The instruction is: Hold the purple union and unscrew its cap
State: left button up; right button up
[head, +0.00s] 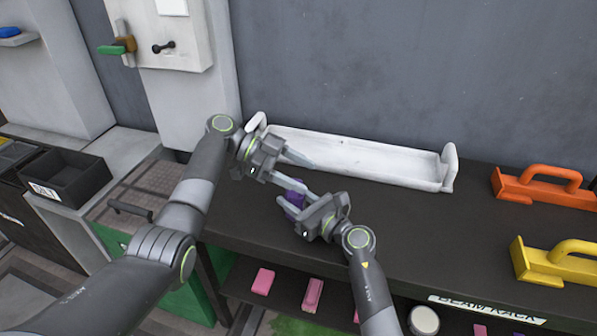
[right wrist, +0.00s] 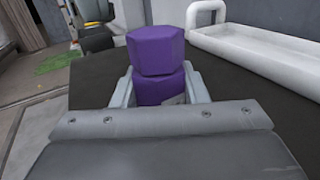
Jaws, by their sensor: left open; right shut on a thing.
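The purple union (head: 293,200) is at the middle of the head view, over the dark bench top and partly hidden by my grippers. In the right wrist view its lower body (right wrist: 160,88) sits between the fingers of my right gripper (right wrist: 158,92), which is shut on it. The purple faceted cap (right wrist: 156,50) rests on top of the body, above those fingers. My right gripper also shows in the head view (head: 293,199). My left gripper (head: 310,178) is open, its fingers just above and beside the union. I cannot tell whether they touch the cap.
A white tray (head: 360,160) with end handles lies behind the grippers. Orange (head: 545,188) and yellow (head: 553,263) handled blocks stand at right. A black bin (head: 68,178) is at left. Pink pieces (head: 312,294) lie on the lower shelf. The bench between tray and coloured blocks is clear.

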pick_arm(q)
jog(key=shift+f, duration=0.15)
jog(key=shift+f, duration=1.9)
jog(key=c, duration=1.2)
jog(key=shift+w+n+t, duration=0.2)
jog(key=shift+n+t, duration=2.9)
jog(key=shift+t, duration=0.5)
jog(key=shift+c, duration=0.3)
jog(key=n+t+y, duration=0.1)
jog(key=n+t, duration=0.2)
jog(key=n+t+y, duration=0.2)
jog(key=n, duration=0.1)
jog(key=shift+w+a+t, duration=0.1)
jog(key=shift+w+t, duration=0.1)
jog(key=shift+t, duration=0.2)
jog(key=o, duration=1.2)
jog(key=shift+c, duration=0.2)
